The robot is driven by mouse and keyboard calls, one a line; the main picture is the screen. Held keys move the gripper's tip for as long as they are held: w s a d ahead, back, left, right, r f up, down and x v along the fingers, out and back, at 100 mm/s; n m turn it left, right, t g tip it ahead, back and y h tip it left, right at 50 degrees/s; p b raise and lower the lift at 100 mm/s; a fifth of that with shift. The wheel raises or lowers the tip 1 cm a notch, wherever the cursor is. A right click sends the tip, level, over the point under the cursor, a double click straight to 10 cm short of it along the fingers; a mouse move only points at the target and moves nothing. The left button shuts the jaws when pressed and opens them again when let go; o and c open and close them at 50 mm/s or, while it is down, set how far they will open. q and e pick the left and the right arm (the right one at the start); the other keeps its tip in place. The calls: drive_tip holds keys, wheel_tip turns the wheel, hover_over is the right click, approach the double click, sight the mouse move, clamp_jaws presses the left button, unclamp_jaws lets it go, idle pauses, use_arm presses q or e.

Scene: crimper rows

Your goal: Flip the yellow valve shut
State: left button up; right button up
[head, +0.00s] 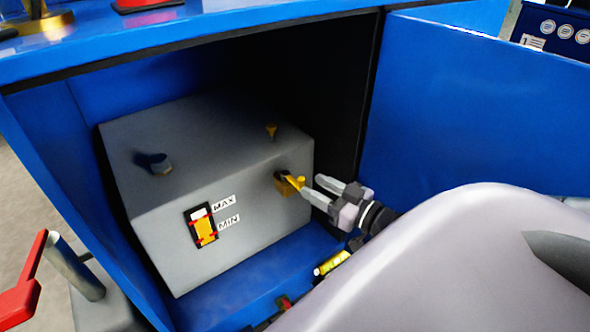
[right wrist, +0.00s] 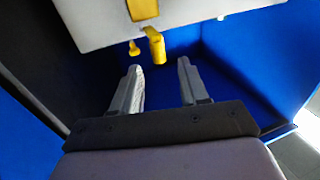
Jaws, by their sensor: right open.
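The yellow valve (head: 284,184) sits on the front right of a grey tank (head: 210,150) inside a blue cabinet. A small yellow lever sticks out from it toward my right gripper. My right gripper (head: 313,187) is open, its two pale fingers reaching in from the right, with the tips close to the lever. In the right wrist view the yellow valve (right wrist: 155,46) lies just beyond the open fingertips (right wrist: 160,64). I see nothing held between the fingers. I cannot tell whether a finger touches the lever. My left gripper is not in view.
A level gauge (head: 203,227) with MAX and MIN labels is on the tank's front. The tank's top has a dark cap (head: 158,163) and a small yellow fitting (head: 271,131). The open blue door (head: 470,110) stands on the right. A red handle (head: 22,290) is at lower left.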

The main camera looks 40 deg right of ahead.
sight(295, 184)
drive_tip(key=shift+w+a+b, duration=0.2)
drive_tip(key=shift+w+b, duration=0.1)
drive_tip(key=shift+w, duration=0.9)
drive_tip(key=shift+w+a+b, duration=0.15)
drive_tip(key=shift+w+b, duration=0.2)
drive_tip(key=shift+w, duration=0.8)
drive_tip(key=shift+w+a+b, duration=0.2)
drive_tip(key=shift+w+b, duration=0.1)
drive_tip(key=shift+w, duration=0.9)
clamp_jaws()
